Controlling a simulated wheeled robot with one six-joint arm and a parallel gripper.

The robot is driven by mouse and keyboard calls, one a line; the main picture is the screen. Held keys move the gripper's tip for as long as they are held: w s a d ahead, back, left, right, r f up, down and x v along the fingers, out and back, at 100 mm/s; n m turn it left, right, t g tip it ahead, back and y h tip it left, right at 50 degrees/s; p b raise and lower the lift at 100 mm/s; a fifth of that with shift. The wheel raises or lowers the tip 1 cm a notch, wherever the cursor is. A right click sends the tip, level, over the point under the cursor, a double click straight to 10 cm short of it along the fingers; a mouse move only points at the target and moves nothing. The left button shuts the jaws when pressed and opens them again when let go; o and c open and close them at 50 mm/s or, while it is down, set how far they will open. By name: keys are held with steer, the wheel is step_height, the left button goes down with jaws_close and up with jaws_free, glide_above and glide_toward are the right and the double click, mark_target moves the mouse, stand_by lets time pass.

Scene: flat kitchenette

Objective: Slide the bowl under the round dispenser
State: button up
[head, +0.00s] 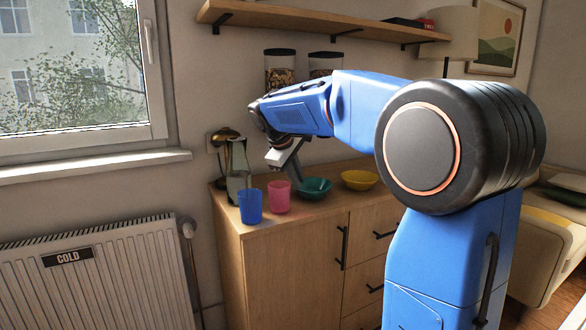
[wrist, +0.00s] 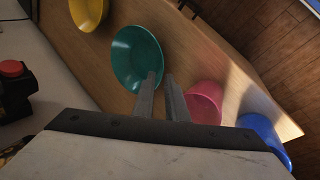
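A teal bowl (head: 315,189) and a yellow bowl (head: 359,180) stand on the wooden cabinet top; the wrist view also shows the teal bowl (wrist: 132,52) and the yellow bowl (wrist: 88,12). Two clear dispensers with dark lids, a left one (head: 280,72) and a right one (head: 325,64), are on the wall above. The arm hides their lower parts, and I cannot tell which is round. My gripper (head: 297,177) points down beside the teal bowl. In the wrist view its fingers (wrist: 161,76) are a little apart, at the teal bowl's rim, with nothing clearly held.
A pink cup (head: 279,196) and a blue cup (head: 250,207) stand left of the teal bowl, near the front edge. A glass carafe (head: 238,180) is behind them. A black object with a red knob (wrist: 12,68) shows in the wrist view. A shelf (head: 320,25) runs above.

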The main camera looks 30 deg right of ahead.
mark_target(302, 190)
steer(key=shift+x, duration=3.3)
steer(key=shift+c, duration=0.6)
jaws_close()
